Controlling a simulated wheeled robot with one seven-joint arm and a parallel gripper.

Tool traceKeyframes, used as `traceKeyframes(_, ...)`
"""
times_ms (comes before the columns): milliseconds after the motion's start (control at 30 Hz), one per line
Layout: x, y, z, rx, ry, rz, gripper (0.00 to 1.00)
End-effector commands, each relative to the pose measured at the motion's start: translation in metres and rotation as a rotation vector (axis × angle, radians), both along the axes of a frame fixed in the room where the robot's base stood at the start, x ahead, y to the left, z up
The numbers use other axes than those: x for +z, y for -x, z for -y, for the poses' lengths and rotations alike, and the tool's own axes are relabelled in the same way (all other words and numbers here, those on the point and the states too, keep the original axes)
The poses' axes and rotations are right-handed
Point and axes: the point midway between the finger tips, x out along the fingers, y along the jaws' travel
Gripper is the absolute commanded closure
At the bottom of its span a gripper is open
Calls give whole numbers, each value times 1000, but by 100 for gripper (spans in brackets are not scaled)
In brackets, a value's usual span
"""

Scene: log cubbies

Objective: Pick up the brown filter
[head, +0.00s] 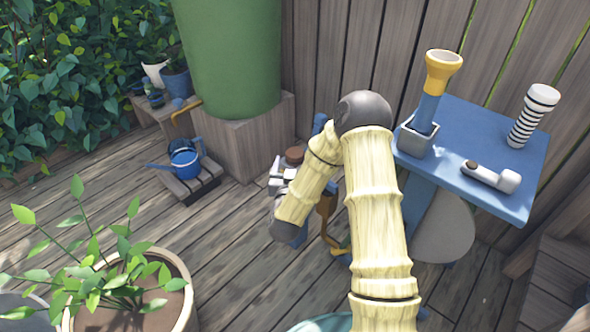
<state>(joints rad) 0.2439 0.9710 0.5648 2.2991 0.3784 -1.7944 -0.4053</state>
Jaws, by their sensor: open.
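A small round brown piece (294,155) shows just left of my forearm, beside a pale grey-white part; I cannot tell whether it is the brown filter. Another brown piece (327,203) shows in part to the right of my forearm, and I cannot tell what it is either. My bamboo-like arm comes up from the bottom, bends at a dark grey elbow and slopes down to the left. It covers much of this spot.
A blue table (463,190) at right holds a grey cup (415,141) with a yellow-topped blue object, a striped cylinder (533,115) and a grey pipe-shaped piece (492,177). A potted plant (180,300) stands front left. A blue watering can (185,158) sits on a low wooden stand.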

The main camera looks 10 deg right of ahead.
Motion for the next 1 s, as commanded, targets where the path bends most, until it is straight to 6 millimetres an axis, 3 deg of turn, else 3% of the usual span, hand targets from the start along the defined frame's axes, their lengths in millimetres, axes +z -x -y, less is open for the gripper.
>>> traceKeyframes(433,-1,-7,3,-2,0,1,26)
traceKeyframes(800,-2,-49,15,-3,-1,3,26)
traceKeyframes(1000,0,-53,16,0,0,-1,26)
